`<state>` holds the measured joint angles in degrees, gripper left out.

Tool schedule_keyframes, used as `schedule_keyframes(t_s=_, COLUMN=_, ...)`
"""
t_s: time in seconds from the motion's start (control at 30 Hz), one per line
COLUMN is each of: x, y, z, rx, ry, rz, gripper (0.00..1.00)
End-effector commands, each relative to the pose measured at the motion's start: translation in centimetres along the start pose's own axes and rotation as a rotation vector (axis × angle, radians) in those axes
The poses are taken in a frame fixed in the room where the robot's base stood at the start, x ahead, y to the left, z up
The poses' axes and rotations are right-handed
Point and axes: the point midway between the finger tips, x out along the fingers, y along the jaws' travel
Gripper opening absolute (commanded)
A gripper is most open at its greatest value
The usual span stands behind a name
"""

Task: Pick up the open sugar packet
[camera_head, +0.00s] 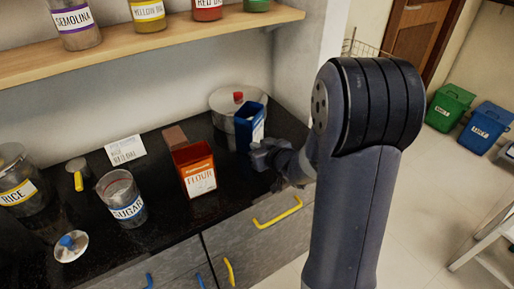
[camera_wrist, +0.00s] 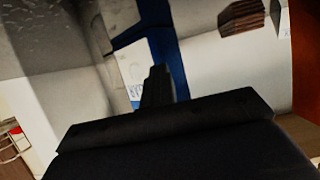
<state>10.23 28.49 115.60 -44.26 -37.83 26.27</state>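A blue, open-topped packet (camera_head: 242,127) with a white label stands upright at the back right of the dark counter. Its label is too small to read. My gripper (camera_head: 262,155) is low at its front right side, close to it. In the wrist view the blue and white packet (camera_wrist: 170,50) rises right behind the dark fingers (camera_wrist: 158,85). The fingers show as one narrow dark shape in the middle, so I cannot tell whether they are apart, together or touching the packet.
A lidded pot (camera_head: 222,98) stands behind the packet. An orange flour packet (camera_head: 200,178) and a brown block (camera_head: 174,137) are to its left. A sugar jar (camera_head: 126,212), a rice jar (camera_head: 20,195) and a loose lid (camera_head: 71,246) stand further left. A shelf (camera_head: 150,43) hangs above.

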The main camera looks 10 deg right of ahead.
Motion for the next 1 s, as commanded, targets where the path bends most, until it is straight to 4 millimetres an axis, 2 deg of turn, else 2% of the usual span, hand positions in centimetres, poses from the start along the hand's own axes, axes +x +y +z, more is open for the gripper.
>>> schedule_keyframes(t_s=0.23, x=0.0, y=0.0, z=-0.1, rx=-0.001, ry=0.002, rz=0.0, gripper=0.0)
schedule_keyframes(t_s=0.33, x=-0.3, y=0.0, z=-0.8, rx=-0.002, ry=0.003, rz=0.0, gripper=0.0)
schedule_keyframes(t_s=0.7, x=-3.1, y=0.0, z=-7.5, rx=-0.003, ry=0.003, rz=0.0, gripper=0.0)
schedule_keyframes(t_s=0.83, x=-3.6, y=0.0, z=-8.7, rx=-0.001, ry=0.0, rz=0.0, gripper=0.0)
schedule_keyframes(t_s=1.0, x=-3.9, y=0.0, z=-9.2, rx=0.0, ry=-0.002, rz=0.0, gripper=0.0)
